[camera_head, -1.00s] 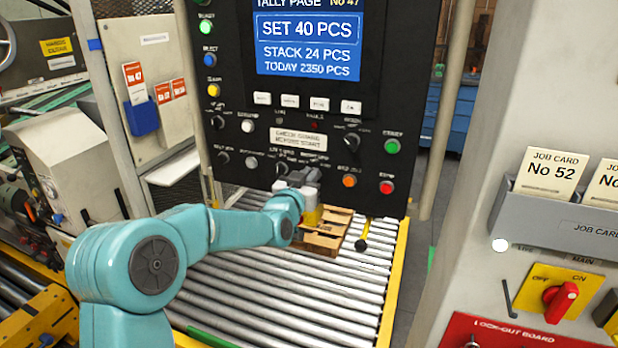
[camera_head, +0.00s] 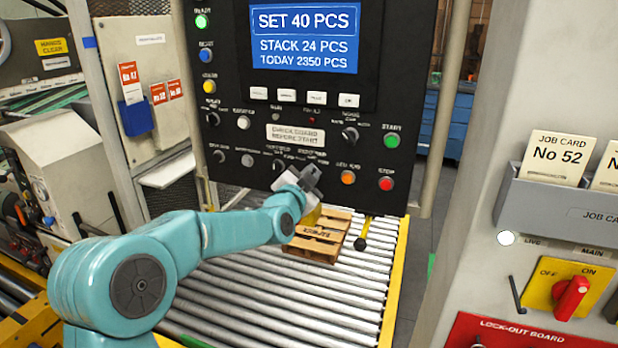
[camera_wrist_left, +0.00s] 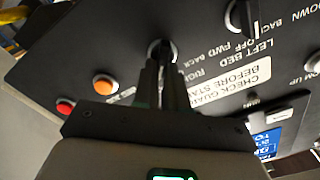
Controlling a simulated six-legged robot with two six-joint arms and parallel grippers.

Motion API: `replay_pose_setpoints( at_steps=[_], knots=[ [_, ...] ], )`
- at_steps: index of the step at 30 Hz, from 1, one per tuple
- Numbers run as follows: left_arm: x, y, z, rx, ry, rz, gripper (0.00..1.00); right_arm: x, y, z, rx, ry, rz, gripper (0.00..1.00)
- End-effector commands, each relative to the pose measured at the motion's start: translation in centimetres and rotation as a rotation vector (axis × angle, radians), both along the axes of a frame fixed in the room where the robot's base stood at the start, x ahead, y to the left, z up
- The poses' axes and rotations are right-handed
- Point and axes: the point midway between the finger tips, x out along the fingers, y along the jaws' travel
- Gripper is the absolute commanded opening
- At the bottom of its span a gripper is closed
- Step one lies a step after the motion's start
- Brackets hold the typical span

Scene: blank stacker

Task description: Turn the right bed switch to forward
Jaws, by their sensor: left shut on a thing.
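The right bed switch (camera_wrist_left: 161,46) is a small dark knob on the black control panel. In the left wrist view its base shows between and beyond my fingertips, next to a partly covered "RIGH" label. My left gripper (camera_wrist_left: 165,62) is shut on this knob. In the head view my left gripper (camera_head: 311,174) is tilted against the panel's lower part and hides the switch. I cannot tell which mark the knob points to. The left bed switch (camera_head: 280,165) is beside it to the left; it also shows in the left wrist view (camera_wrist_left: 240,16). My right gripper is not in view.
An orange button (camera_head: 348,177) and a red stop button (camera_head: 386,184) are close to the right of my gripper. A yellow lever with a black ball (camera_head: 361,244) hangs below the panel. A wooden pallet (camera_head: 318,246) lies on the roller bed (camera_head: 290,305).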

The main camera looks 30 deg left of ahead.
Motion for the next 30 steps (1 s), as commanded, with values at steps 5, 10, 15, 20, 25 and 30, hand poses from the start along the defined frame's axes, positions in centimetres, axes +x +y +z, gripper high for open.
replay_pose_setpoints(
  at_steps=[5,10,15,20,25,30],
  knots=[
    [0.01,-0.15,-0.20,0.064,0.018,-0.002,0.00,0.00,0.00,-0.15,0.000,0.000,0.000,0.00],
    [0.02,-0.18,-0.23,0.092,0.026,-0.002,0.00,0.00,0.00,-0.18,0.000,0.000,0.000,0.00],
    [0.03,-0.19,-0.24,0.102,0.029,-0.002,0.00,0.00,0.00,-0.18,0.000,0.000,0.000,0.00],
    [0.03,-0.19,-0.25,0.102,0.029,-0.002,0.00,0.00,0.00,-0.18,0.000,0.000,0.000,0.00],
    [0.04,-0.19,-0.25,0.103,0.028,-0.002,0.31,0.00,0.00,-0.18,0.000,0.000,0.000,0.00],
    [0.03,-0.16,-0.20,0.102,0.027,-0.001,0.37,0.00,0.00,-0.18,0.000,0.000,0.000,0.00]
  ],
)
